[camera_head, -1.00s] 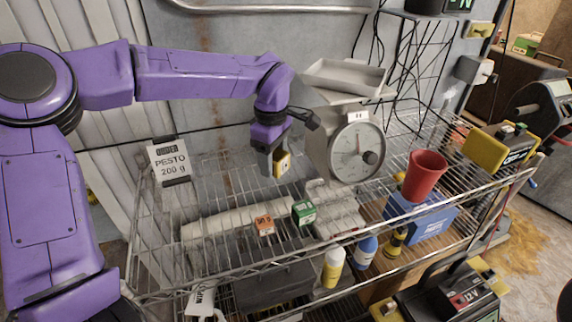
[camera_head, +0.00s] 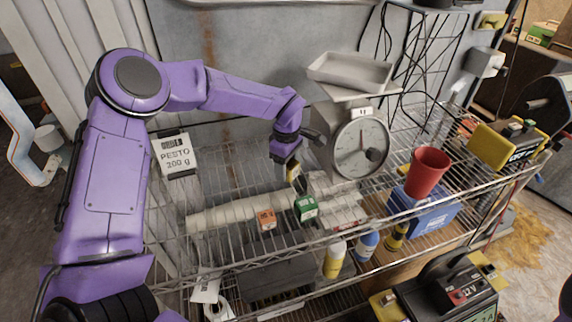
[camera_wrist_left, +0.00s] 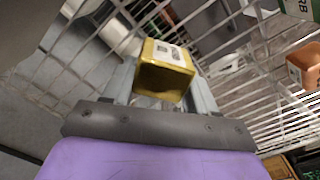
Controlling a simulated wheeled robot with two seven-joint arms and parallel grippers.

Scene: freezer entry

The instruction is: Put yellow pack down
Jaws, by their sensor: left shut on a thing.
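The yellow pack (camera_wrist_left: 165,68) is between the fingers of my left gripper (camera_wrist_left: 160,85) in the left wrist view. In the head view the yellow pack (camera_head: 293,171) shows as a small patch at the tips of my left gripper (camera_head: 287,160). The gripper is shut on it, over the wire shelf (camera_head: 240,242) and just left of the dial scale. I cannot tell whether the pack touches the wires. My right gripper does not show.
A dial scale with a tray (camera_head: 350,70) stands behind and to the right. An orange box (camera_head: 266,219) and a green box (camera_head: 306,208) sit on the shelf in front. A pesto sign (camera_head: 176,155) is at left. A red cup (camera_head: 427,172) stands right.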

